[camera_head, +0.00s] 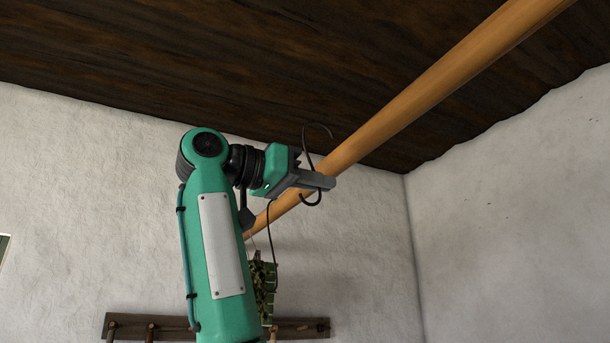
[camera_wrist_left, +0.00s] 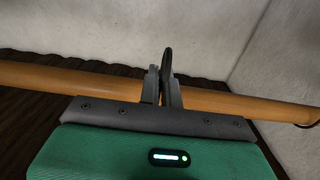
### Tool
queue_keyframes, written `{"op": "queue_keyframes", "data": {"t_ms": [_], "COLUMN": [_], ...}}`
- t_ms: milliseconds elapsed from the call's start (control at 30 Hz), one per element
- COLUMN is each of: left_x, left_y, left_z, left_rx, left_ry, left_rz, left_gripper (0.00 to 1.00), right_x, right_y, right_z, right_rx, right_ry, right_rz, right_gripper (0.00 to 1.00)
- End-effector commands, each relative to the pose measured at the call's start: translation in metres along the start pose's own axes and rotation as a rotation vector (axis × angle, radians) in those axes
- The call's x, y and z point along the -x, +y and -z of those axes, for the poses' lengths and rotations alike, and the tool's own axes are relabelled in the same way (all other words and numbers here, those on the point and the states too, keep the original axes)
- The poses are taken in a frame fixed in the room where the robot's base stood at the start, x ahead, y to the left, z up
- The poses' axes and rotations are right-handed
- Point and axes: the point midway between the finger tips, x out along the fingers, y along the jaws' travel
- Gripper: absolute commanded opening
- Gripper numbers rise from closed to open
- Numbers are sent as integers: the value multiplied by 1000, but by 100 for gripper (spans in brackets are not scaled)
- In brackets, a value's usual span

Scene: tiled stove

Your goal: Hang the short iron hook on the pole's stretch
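The short iron hook (camera_head: 304,143) is a thin dark S-shape. My left gripper (camera_head: 325,182) is shut on its middle in the head view. Its upper curve stands above the fingers and opens toward the pole; its lower curve hangs below them. In the left wrist view the hook (camera_wrist_left: 167,62) shows edge-on between the fingertips of the left gripper (camera_wrist_left: 162,80). The wooden pole (camera_head: 430,88) slants from upper right to lower left, close to the gripper. It crosses the wrist view too (camera_wrist_left: 230,104). I cannot tell whether the hook touches the pole. My right gripper is not in view.
A dark wire hook (camera_head: 270,225) hangs lower on the pole, with a green bundle (camera_head: 263,285) below it. A wooden peg rail (camera_head: 300,328) is on the white wall. The dark plank ceiling (camera_head: 200,60) is above. The pole's upper right stretch is bare.

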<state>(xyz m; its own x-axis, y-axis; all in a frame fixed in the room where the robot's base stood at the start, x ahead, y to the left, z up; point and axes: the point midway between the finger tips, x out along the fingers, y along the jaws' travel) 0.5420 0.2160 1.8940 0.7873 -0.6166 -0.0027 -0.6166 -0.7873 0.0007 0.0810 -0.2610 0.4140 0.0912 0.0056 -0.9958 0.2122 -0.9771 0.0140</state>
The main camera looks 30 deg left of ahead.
Motion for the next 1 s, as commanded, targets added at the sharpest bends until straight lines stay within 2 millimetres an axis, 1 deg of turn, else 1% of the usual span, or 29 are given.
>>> {"op": "queue_keyframes", "data": {"t_ms": [33,667,733,800,1000], "left_x": [-5,-55,-56,-55,-55], "left_y": [0,0,0,0,0], "left_z": [1,1,-9,-14,-25], "left_rx": [0,0,0,0,0], "left_ry": [-1,-1,0,1,1], "left_rz": [-1,-1,0,0,1], "left_gripper": [0,0,0,0,0], "right_x": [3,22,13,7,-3], "right_y": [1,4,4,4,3], "right_z": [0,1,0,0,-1], "right_rx": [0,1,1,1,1], "right_ry": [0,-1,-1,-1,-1], "right_rz": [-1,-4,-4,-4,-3], "right_gripper": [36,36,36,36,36]}}
